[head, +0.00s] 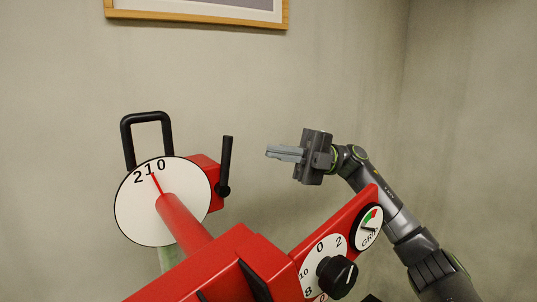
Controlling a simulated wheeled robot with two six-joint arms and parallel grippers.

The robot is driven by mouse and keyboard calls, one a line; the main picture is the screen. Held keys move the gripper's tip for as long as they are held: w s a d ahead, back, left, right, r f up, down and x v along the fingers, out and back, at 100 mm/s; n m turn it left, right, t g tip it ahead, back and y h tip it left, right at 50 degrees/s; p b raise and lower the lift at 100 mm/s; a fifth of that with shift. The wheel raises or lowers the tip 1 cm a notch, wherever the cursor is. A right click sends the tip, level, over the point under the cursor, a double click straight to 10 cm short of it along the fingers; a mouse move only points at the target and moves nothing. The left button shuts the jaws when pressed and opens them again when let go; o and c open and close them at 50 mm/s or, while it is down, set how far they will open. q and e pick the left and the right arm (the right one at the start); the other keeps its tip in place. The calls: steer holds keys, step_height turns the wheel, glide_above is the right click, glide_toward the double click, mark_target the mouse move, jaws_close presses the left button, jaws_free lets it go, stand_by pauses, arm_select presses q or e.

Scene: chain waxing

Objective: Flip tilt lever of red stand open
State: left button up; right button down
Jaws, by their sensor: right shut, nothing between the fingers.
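The red stand (228,262) fills the lower middle of the head view. A white dial disc (133,215) marked 2, 1, 0 sits on its shaft, with a red pointer near the 1. A black lever (226,165) stands nearly upright from a black pivot on the red block at the disc's right. My right gripper (270,152) is shut and empty, to the right of the lever and apart from it, its fingers pointing left. My left gripper does not show.
A black loop handle (147,118) rises behind the disc. At the front right, a red panel carries a black knob (337,276) on a numbered dial and a small gauge (369,228). A framed picture (200,17) hangs on the bare wall. The space above the stand is clear.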

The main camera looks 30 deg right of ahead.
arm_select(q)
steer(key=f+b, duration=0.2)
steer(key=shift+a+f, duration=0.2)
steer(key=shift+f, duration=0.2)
arm_select(e)
steer(key=v, duration=0.7)
steer(key=shift+r, duration=0.35)
steer(key=shift+s+d, duration=0.1)
steer(key=shift+d, duration=0.05)
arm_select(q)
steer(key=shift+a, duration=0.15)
